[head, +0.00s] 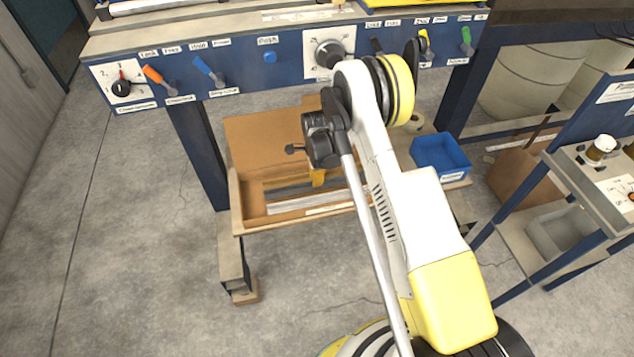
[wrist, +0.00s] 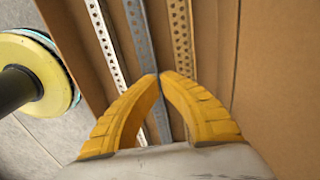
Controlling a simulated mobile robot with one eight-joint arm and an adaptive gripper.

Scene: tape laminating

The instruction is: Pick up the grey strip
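A perforated grey strip (wrist: 140,40) lies lengthwise in a cardboard box (head: 245,205) on the low shelf under the blue bench. In the wrist view it runs between a whiter perforated strip (wrist: 104,42) on its left and a brownish perforated one (wrist: 181,38) on its right. My gripper's yellow fingers (wrist: 159,76) have their tips almost together over the right edge of the grey strip. The view does not show whether that edge is pinched between them. In the head view my gripper (head: 319,181) reaches down into the box, largely hidden behind my arm.
The box walls stand close around the strips. A blue bin (head: 440,153) sits right of the box. The bench front with its knobs and levers (head: 205,72) overhangs the box. A side cart (head: 560,215) stands at the right. Floor at the left is clear.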

